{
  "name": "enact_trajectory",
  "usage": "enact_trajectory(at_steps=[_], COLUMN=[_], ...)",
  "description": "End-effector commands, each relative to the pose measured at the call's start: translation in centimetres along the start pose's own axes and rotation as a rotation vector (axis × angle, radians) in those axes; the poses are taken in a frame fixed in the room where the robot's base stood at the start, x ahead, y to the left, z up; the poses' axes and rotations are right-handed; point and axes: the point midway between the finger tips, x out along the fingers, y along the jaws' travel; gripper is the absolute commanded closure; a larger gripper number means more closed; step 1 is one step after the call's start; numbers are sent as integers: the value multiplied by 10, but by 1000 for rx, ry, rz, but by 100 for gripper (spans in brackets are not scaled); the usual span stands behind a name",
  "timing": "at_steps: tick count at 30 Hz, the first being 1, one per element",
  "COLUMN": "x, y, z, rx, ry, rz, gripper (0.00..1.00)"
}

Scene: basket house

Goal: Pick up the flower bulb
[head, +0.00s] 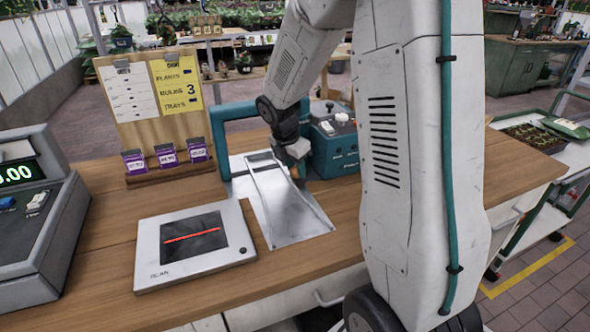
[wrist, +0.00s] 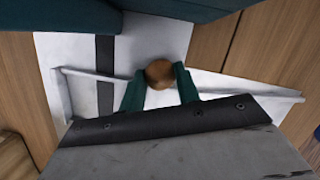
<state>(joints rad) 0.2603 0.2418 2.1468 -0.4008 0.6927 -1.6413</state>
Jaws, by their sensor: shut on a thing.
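The flower bulb is a small round brown thing (wrist: 159,72) in the wrist view. My gripper (wrist: 160,85) has its two green fingers shut on it, one finger on each side. In the head view my gripper (head: 297,160) is over the white metal chute (head: 285,205) of the teal machine. Only a small orange-brown bit of the bulb (head: 296,174) shows there below the fingers. I cannot tell whether the bulb touches the chute.
The teal machine (head: 336,155) and its handle frame stand close around my gripper. A flat scanner (head: 195,245) lies front left, with a cash register (head: 35,220) beyond it. A board with purple packets (head: 167,156) stands behind. Bare wooden counter (head: 100,240) shows between them.

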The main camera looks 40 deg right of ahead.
Motion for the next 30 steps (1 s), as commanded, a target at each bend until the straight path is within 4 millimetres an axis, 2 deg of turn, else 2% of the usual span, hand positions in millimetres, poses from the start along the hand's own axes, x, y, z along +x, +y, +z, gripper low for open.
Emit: enact_trajectory(at_steps=[5, 9, 14, 24, 30], x=[-14, -33, -36, -43, -45], y=[1, 0, -34, -122, -151], z=[4, 9, 10, 13, 13], rx=[2, 1, 3, 5, 3], ry=[-1, -1, -1, -1, 0], rz=[3, 4, 1, 2, 1], gripper=[90, 90, 90, 90, 90])
